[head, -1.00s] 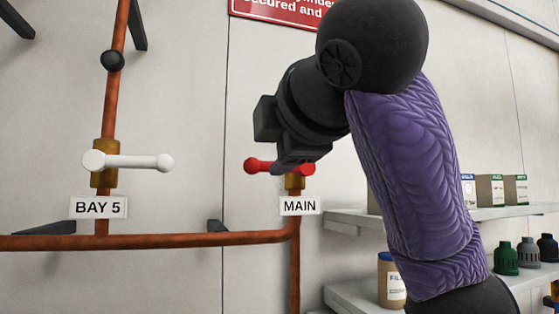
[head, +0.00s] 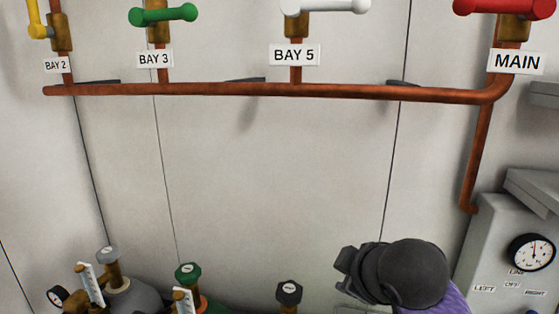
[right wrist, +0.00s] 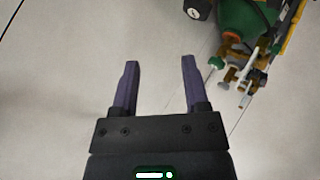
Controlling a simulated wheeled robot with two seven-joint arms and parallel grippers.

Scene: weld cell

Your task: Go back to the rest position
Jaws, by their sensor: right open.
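My right gripper (head: 348,270) is low in the head view, right of centre, in front of the wall and below the copper pipe, pointing left. In the right wrist view its two purple fingers (right wrist: 158,72) are apart with nothing between them, above a pale grey floor. It is clear of the valves. My left gripper is in neither view.
The red MAIN handle (head: 503,7), white BAY 5 handle (head: 325,6) and green BAY 3 handle (head: 163,14) lie horizontally above the pipe (head: 250,90). A grey gauge box (head: 490,255) stands right of my right gripper. Cylinder tops (head: 188,273) line the bottom left.

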